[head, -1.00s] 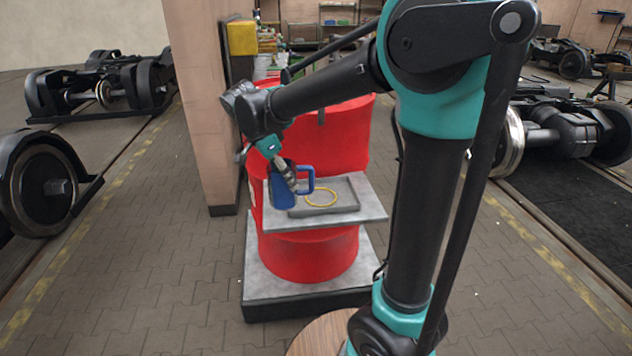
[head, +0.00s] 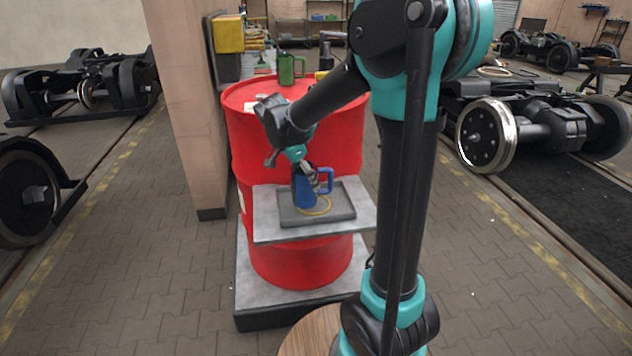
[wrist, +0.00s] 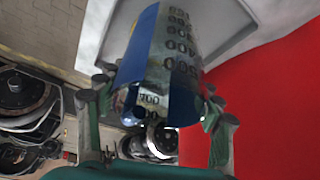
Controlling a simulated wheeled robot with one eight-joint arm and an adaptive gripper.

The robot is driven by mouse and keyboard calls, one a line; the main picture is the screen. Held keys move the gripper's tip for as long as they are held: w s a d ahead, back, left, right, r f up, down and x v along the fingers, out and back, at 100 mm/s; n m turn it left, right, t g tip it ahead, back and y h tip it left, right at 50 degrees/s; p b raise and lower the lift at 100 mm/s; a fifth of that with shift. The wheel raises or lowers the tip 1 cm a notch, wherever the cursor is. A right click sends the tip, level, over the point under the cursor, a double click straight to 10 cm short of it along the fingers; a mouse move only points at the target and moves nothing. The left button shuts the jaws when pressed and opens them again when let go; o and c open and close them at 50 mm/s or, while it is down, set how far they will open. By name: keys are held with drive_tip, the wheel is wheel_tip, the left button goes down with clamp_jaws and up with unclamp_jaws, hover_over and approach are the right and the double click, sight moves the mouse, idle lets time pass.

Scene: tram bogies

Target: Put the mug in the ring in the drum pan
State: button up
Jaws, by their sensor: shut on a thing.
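My gripper (head: 312,178) is shut on the blue mug (head: 303,192), at its upper part. The mug's handle points to the right. The ring is not visible there.
The red drum (head: 262,262) stands right behind the shelf (head: 272,236). A green mug (head: 287,69) and dark items stand on or behind the drum top. A pinkish pillar (head: 183,110) is close on the left.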

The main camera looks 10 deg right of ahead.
drive_tip(key=d+f, duration=0.1)
drive_tip(key=w+d, duration=0.1)
drive_tip(key=shift+d+f, duration=0.35)
drive_tip(key=shift+f, duration=0.05)
drive_tip(key=shift+w+d+f, duration=0.2)
drive_tip(key=shift+d+f, duration=0.05)
drive_tip(key=shift+f, duration=0.1)
drive_tip(key=shift+f, duration=0.1)
drive_tip(key=o, duration=1.2)
drive_tip(key=v, duration=1.2)
drive_tip(key=shift+s, duration=0.1)
